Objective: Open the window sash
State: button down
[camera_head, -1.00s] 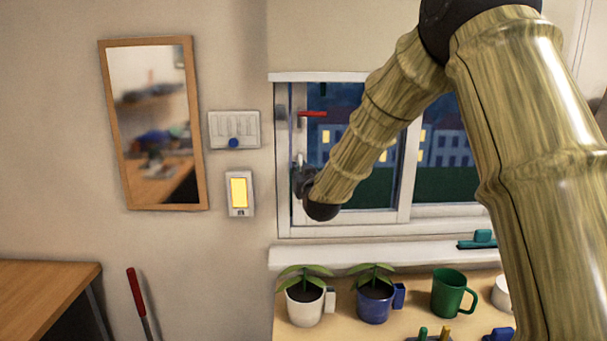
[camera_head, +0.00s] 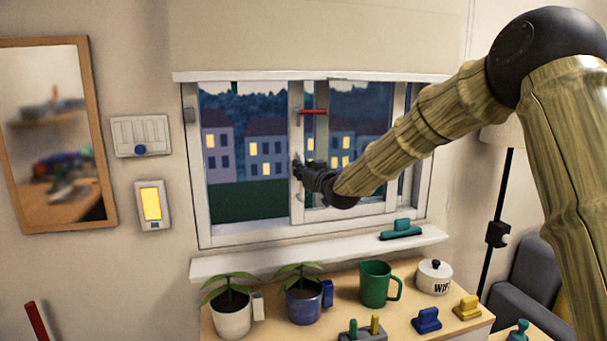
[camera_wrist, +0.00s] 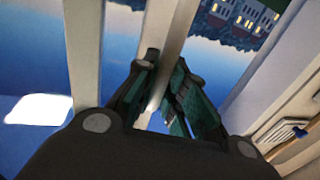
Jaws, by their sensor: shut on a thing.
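The window sash (camera_head: 296,135) is a white-framed sliding pane standing well to the right of the left jamb of the window frame (camera_head: 196,190). A wide gap on the left shows the dark outdoors. A red lever (camera_head: 315,112) sticks out to the right near the top of the sash's left stile. My gripper (camera_head: 298,170) is at that stile, below the lever, shut on the sash's pull handle. In the wrist view, the dark green fingers (camera_wrist: 168,95) close beside the white stile (camera_wrist: 165,35); the handle is mostly hidden between them.
Below, the sill (camera_head: 225,265) holds a teal object (camera_head: 401,230). On the shelf stand two potted plants, a green mug (camera_head: 375,284) and a white jar (camera_head: 434,277). A switch panel (camera_head: 140,135) and a yellow-lit switch (camera_head: 152,204) are on the left wall.

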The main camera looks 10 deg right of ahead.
jog(key=shift+d, duration=0.4)
jog(key=c, duration=1.5)
grip_release()
jog(key=shift+d, duration=0.1)
jog(key=shift+o, duration=0.2)
jog(key=v, duration=1.2)
